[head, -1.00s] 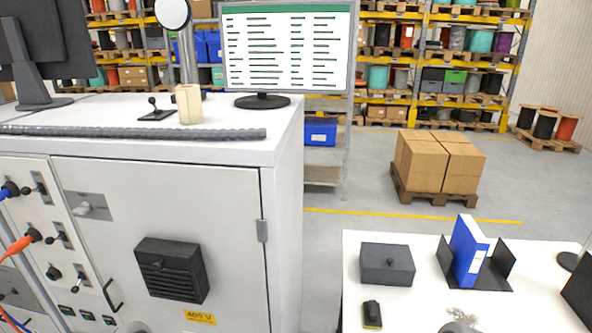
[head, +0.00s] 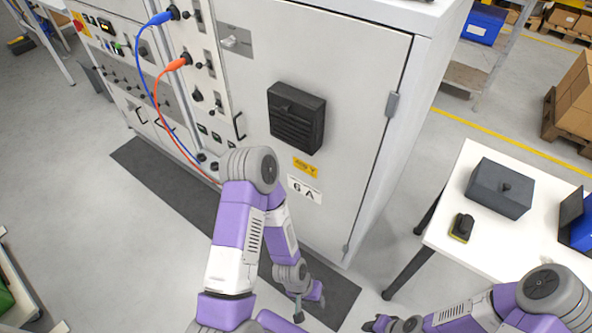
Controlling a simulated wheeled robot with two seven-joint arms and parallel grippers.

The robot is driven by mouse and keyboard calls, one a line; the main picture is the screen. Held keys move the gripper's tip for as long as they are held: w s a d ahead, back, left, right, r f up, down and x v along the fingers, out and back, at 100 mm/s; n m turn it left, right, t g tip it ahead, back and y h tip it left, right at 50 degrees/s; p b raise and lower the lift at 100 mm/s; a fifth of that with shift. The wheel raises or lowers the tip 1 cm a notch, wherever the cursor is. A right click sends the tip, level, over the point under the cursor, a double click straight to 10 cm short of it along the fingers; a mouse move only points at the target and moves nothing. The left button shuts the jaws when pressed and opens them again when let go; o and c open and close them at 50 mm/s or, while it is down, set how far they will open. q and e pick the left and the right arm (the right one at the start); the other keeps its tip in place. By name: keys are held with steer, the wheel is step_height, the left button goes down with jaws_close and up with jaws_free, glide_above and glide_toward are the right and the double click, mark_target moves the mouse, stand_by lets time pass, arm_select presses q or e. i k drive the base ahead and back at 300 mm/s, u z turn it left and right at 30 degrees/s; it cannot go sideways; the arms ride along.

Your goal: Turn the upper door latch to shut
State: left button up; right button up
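The upper door latch (head: 232,41) is a small light handle on a grey plate, near the top left of the white cabinet door (head: 350,95). The handle lies roughly sideways across its plate; its exact angle is hard to tell. My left gripper (head: 299,306) hangs low in front of the cabinet's foot, over the dark floor mat, well below and away from the latch. Its fingers are too small and turned away to judge. My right gripper (head: 376,325) is at the bottom edge, partly cut off, near the floor and apart from the cabinet.
Blue and orange cables (head: 157,80) hang from the panel left of the door. A black vent box (head: 297,118) juts from the door. A white table (head: 455,215) at right holds a dark grey box (head: 499,188) and a small black-yellow item (head: 462,228).

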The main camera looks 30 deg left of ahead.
mark_target(232, 41)
steer(key=u, duration=1.4)
